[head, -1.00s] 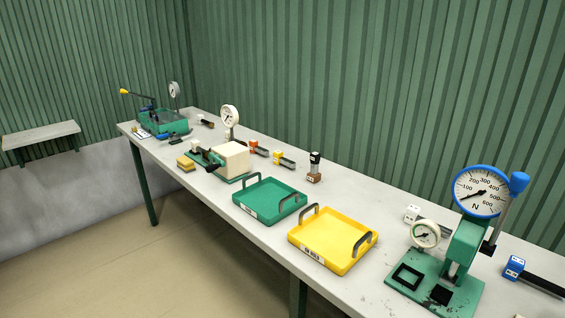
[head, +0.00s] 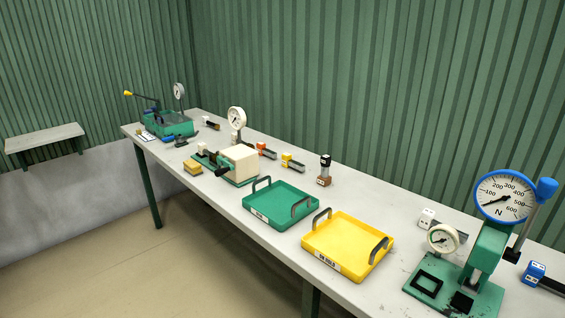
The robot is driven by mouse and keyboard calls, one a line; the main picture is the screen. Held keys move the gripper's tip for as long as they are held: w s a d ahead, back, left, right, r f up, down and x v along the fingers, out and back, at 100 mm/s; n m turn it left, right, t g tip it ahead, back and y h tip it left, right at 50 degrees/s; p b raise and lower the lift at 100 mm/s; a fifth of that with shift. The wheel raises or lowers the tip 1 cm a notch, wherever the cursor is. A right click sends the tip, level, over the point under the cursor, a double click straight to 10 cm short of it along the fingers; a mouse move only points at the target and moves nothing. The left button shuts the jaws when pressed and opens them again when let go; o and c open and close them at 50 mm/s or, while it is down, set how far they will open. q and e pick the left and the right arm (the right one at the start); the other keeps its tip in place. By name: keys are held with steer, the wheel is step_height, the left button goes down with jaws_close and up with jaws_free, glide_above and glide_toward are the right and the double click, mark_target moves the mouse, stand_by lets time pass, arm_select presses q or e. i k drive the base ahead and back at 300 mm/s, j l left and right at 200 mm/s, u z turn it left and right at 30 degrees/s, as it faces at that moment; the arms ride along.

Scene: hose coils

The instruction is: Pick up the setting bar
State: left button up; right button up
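Several dark bars with coloured block ends lie on the grey bench (head: 355,190). One has an orange end (head: 262,147), one a yellow end (head: 287,160), one a white end (head: 427,217) and one a blue end (head: 534,271). Another bar with a white end (head: 207,120) lies at the far end. I cannot tell which of them is the setting bar. A small upright black and brown piece (head: 324,172) stands behind the trays. Neither of my grippers is in view.
A green tray (head: 262,222) and a yellow tray (head: 318,264), both with handles, stand along the front edge. A green press with a blue-rimmed gauge (head: 504,197) stands at right. A cream box device (head: 239,162) and green tub (head: 168,126) stand farther left. The floor in front is clear.

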mark_target(287, 161)
steer(key=i+j+z, duration=0.1)
steer(key=j, duration=0.2)
steer(key=i+j, duration=0.15)
steer(key=j, duration=0.2)
steer(key=i+j+z, duration=0.15)
steer(key=j, duration=0.15)
steer(key=i+j, duration=0.1)
steer(key=j, duration=0.25)
steer(key=i+j+z, duration=0.15)
steer(key=j, duration=0.2)
